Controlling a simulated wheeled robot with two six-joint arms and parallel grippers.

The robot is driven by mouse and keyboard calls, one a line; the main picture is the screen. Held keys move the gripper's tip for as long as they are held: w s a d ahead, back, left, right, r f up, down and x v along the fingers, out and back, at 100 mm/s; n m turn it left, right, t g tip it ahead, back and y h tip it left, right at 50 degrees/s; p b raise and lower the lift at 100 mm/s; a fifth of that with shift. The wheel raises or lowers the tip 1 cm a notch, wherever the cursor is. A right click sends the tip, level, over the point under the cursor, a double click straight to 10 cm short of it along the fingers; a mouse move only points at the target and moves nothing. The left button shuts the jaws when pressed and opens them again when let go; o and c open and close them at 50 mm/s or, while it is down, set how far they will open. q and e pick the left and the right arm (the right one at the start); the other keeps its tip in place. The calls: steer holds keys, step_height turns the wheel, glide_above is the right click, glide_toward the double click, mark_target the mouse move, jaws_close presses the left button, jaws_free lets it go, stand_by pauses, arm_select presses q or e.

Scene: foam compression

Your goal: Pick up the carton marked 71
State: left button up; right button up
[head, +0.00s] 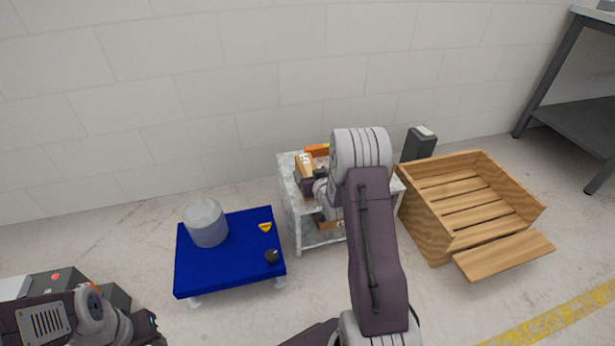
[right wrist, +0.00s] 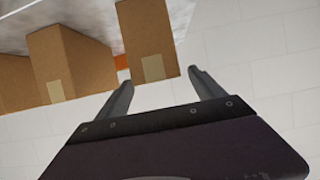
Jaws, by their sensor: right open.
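Several brown cardboard cartons show in the right wrist view: one (right wrist: 147,35) just beyond my fingertips, a wider one (right wrist: 72,62) to its left, and another (right wrist: 15,85) at the left edge. In the head view a carton (head: 304,163) shows on the grey shelf cart (head: 287,166), and my right arm covers much of the cart. My left arm shows low left, without clear fingers.
A blue platform (head: 220,265) with a grey cylinder (head: 206,223) stands left of the cart. An orange object (head: 317,150) lies at the cart's back. A wooden crate (head: 425,215) stands to the right, a dark bin (head: 418,147) behind it. The wall is close behind.

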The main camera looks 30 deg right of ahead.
mark_target(308, 168)
steer(key=shift+w+f, duration=0.15)
steer(key=b+x, duration=0.4)
steer(key=shift+d+f, duration=0.1)
steer(key=shift+f, duration=0.05)
steer(key=shift+w+d+b, duration=0.1)
steer(key=shift+w+b, duration=0.2)
steer(key=shift+w, duration=0.05)
jaws_close()
